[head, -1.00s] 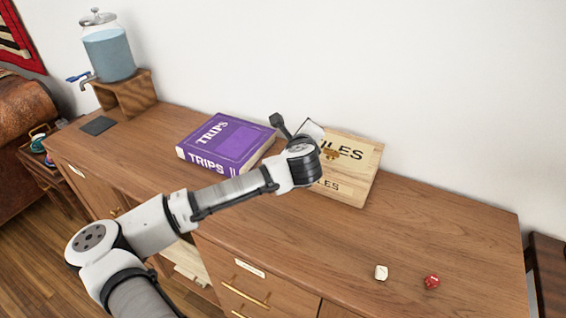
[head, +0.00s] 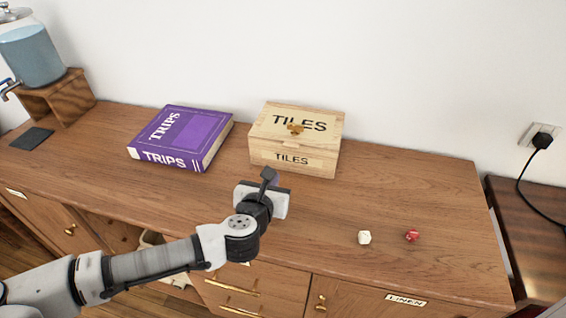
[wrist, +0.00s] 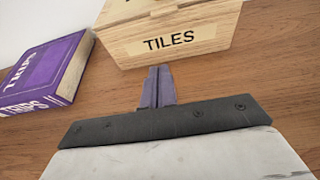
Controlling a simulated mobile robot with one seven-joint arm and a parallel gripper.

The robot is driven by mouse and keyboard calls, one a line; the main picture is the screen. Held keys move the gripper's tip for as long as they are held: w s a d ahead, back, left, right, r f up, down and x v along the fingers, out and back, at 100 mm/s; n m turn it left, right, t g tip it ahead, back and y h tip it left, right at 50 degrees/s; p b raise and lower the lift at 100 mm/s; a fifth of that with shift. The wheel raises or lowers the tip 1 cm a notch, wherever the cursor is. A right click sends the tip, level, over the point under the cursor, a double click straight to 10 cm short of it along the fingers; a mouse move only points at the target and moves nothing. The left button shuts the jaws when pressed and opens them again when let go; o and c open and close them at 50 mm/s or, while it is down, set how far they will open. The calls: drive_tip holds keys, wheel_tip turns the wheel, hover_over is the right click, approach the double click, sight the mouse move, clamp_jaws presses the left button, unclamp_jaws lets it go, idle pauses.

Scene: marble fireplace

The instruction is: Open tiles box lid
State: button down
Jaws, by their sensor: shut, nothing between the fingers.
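The tiles box (head: 292,161) is a pale wooden box marked TILES, standing on the dresser top near the wall. Its lid (head: 318,111) is down, with a gold-coloured clasp or knob (head: 295,128) on it. The box front also shows at the top of the wrist view (wrist: 180,42), where the upper part is cut off. My gripper (head: 268,176) is in front of the box, towards the dresser's front edge, apart from it. In the wrist view its fingers (wrist: 158,72) are together, empty, and point at the box front.
A purple TRIPS book (head: 184,137) lies left of the box. A white die (head: 364,237) and a red die (head: 412,235) lie to the front right. A glass drink dispenser (head: 32,55) stands on a wooden stand at the far left. The dresser top right of the box is clear.

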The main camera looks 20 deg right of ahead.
sight(287, 149)
drive_tip(key=shift+w+d+f+b, duration=0.3)
drive_tip(key=shift+d+f+b, duration=0.25)
drive_tip(key=shift+b, duration=2.1)
drive_tip(key=shift+w+d+b, duration=0.2)
drive_tip(key=shift+d+b, duration=0.1)
drive_tip(key=shift+b, duration=0.15)
drive_tip(key=x, duration=0.4)
drive_tip(key=p+x, duration=0.1)
drive_tip(key=x, duration=0.2)
drive_tip(key=shift+r, duration=0.25)
wheel_tip(287, 149, up, 3)
drive_tip(key=shift+a+r+p, duration=0.1)
drive_tip(key=shift+p, duration=0.8)
drive_tip(key=shift+r, duration=0.4)
drive_tip(key=shift+r, duration=0.1)
